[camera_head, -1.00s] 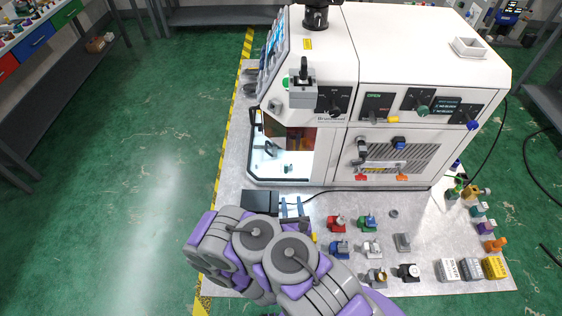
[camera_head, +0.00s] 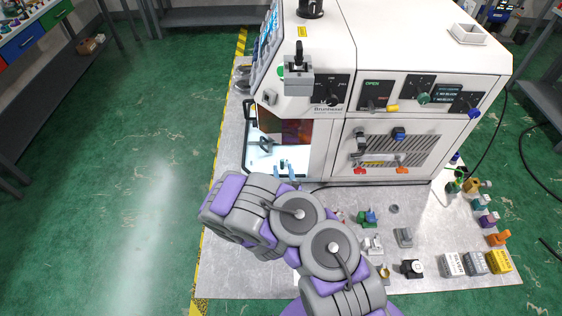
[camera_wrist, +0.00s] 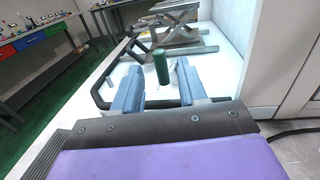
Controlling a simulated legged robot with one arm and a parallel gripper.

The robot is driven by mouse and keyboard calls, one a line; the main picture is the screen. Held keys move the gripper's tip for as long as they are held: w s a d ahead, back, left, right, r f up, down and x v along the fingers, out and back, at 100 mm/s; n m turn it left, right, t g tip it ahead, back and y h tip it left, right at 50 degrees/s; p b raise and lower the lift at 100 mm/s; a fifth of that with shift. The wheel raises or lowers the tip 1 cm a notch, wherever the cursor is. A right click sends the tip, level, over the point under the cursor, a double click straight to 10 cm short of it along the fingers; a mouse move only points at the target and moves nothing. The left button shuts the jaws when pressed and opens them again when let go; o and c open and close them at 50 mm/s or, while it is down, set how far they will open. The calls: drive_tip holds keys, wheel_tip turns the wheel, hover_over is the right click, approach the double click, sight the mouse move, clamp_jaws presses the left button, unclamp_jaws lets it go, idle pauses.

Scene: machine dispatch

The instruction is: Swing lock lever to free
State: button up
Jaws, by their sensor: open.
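A short green upright handle (camera_wrist: 161,67) stands on the white floor of the machine's lit chamber; it looks like the lock lever, though no label shows. In the head view it is a small dark green post (camera_head: 284,163) at the chamber opening. My gripper (camera_wrist: 158,84) is open, with one blue finger on each side of the green handle and a visible gap to both. In the head view my blue fingertips (camera_head: 284,173) are at the chamber's front edge. The handle's lower end is partly hidden in the wrist view.
A black bar handle (camera_wrist: 97,90) runs along the chamber's left side. A grey metal fixture (camera_wrist: 172,22) lies deeper in the chamber. The white machine wall (camera_wrist: 275,50) is close on the right. Several small coloured parts, including a green one (camera_head: 367,218), sit on the metal table.

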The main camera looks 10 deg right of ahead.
sight(282, 165)
drive_tip(key=shift+w+d+b, duration=0.2)
drive_tip(key=shift+w+b, duration=0.6)
drive_tip(key=shift+w, duration=2.1)
clamp_jaws()
